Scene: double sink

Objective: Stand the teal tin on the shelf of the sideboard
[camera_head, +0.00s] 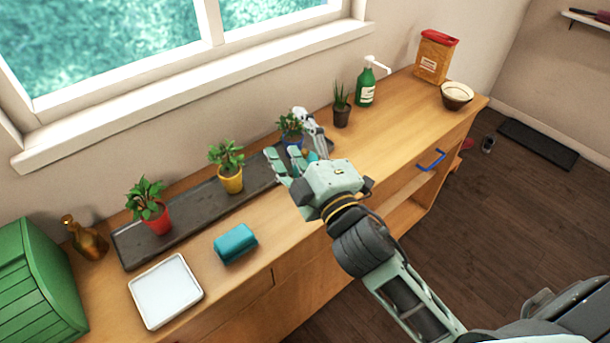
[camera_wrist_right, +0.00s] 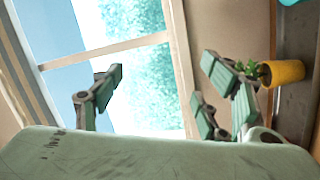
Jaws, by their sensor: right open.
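The sideboard's open shelf (camera_head: 405,217) shows partly below the drawer with the blue handle. My right gripper (camera_head: 286,138) is open above the top, near the blue-potted plant, up and right of the tin and apart from it. Its spread fingers show in the right wrist view (camera_wrist_right: 165,92) with nothing between them. A small teal patch by the hand is too hidden to identify. My left gripper is out of view.
Potted plants in red (camera_head: 157,220), yellow (camera_head: 230,180) and blue stand on a long dark tray (camera_head: 190,212). A white tray (camera_head: 166,290), green box (camera_head: 35,285) and brown bottle (camera_head: 86,238) are left. A green pump bottle (camera_head: 365,85) and bowl (camera_head: 457,96) are right.

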